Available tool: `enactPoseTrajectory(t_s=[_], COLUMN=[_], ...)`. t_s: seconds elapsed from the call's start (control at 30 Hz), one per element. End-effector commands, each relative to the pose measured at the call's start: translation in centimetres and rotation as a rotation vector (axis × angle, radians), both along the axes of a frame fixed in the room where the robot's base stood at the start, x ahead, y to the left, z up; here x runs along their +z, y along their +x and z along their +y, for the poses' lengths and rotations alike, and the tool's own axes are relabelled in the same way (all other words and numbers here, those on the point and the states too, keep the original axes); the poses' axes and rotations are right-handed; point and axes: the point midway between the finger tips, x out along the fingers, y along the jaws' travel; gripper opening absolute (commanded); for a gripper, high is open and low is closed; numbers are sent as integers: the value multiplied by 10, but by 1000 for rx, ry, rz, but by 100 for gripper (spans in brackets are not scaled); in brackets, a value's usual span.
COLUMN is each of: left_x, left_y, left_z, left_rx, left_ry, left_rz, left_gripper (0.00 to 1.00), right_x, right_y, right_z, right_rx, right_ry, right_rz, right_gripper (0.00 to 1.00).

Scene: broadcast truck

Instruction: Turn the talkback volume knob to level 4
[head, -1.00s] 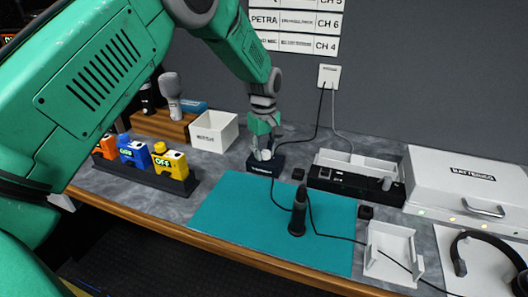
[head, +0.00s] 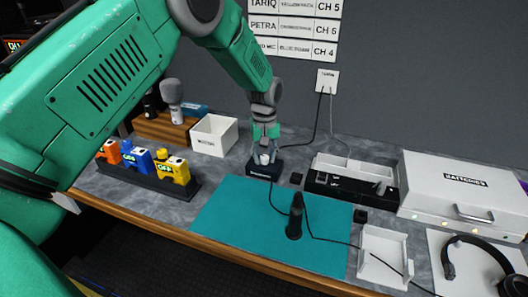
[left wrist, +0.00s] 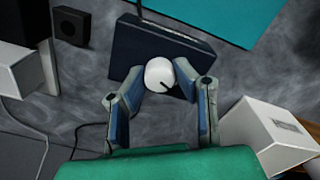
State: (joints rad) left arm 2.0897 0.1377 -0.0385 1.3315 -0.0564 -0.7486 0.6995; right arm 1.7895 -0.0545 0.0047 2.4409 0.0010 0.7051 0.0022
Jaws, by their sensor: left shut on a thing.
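The talkback unit is a small dark box (head: 262,171) at the back edge of the teal mat, below the wall socket. Its white round volume knob (left wrist: 158,71) sits on top, with a dark pointer line toward the lower right in the left wrist view. My left gripper (left wrist: 161,76) comes down from above, with its two fingers on opposite sides of the knob, shut on it. It also shows in the head view (head: 265,152), where its fingers partly hide the knob. Level marks cannot be read. My right gripper is not in view.
A white open bin (head: 214,136) stands left of the unit, also close in the left wrist view (left wrist: 262,135). A black-and-white device (head: 350,184) is to the right. Coloured battery-like packs stand left.

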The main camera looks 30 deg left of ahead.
Motion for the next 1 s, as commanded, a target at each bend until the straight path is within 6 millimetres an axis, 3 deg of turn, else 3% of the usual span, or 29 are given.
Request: enactPoseTrajectory(t_s=[0.4,1.0], left_x=[2,0], left_y=[-2,-3], left_z=[-4,0], left_rx=[-396,-965], left_ry=[-10,-12], left_rz=[4,2], left_gripper=[0,0], right_x=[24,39], right_y=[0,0], right_z=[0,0], right_rx=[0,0], right_ry=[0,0], right_rz=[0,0], right_gripper=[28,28])
